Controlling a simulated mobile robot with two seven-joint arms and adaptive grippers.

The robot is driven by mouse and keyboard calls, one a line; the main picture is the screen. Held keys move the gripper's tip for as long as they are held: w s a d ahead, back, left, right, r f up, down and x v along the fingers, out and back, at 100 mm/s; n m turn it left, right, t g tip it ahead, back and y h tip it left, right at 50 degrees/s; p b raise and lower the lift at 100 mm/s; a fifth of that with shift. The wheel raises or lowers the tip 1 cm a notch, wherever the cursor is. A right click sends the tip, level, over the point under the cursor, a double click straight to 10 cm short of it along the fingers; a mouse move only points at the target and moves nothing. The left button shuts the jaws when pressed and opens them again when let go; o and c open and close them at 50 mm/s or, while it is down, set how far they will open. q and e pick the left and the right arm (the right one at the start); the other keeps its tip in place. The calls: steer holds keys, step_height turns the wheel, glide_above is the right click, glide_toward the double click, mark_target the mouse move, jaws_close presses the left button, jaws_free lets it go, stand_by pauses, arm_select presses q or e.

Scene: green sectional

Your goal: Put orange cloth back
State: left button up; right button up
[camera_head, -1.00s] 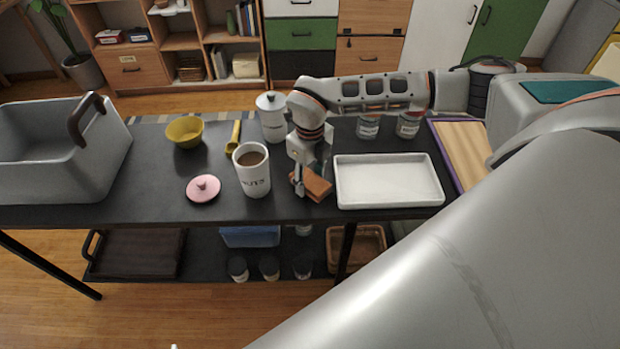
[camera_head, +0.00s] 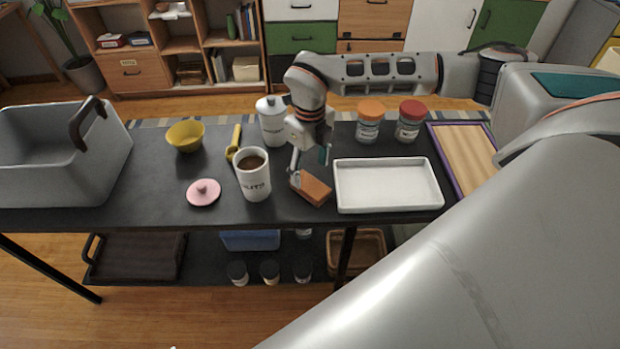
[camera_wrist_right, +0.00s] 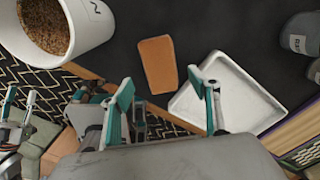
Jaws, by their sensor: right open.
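The orange cloth (camera_head: 315,190) looks like a small folded block. It lies on the dark table, between the white mug and the white tray (camera_head: 388,184). My right gripper (camera_head: 309,170) is over the table just behind and above the cloth. In the right wrist view the fingers (camera_wrist_right: 162,92) are spread with nothing between them, and the cloth (camera_wrist_right: 158,63) lies beyond the tips, apart from them. A small gripper-like part with teal (camera_wrist_right: 18,112) shows at the left edge of that view, probably my left gripper; its jaw state is unclear.
The white mug (camera_head: 255,185) with brown contents stands close left of the cloth. A white canister (camera_head: 271,125) stands behind. Two jars (camera_head: 368,125) and a purple-edged board (camera_head: 462,150) are right. A pink lid (camera_head: 203,192), yellow bowl (camera_head: 185,137) and grey basket (camera_head: 50,175) are left.

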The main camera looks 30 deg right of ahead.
mark_target(310, 185)
step_height(310, 185, up, 6)
steer(key=shift+f, duration=0.1)
stand_by(0.7)
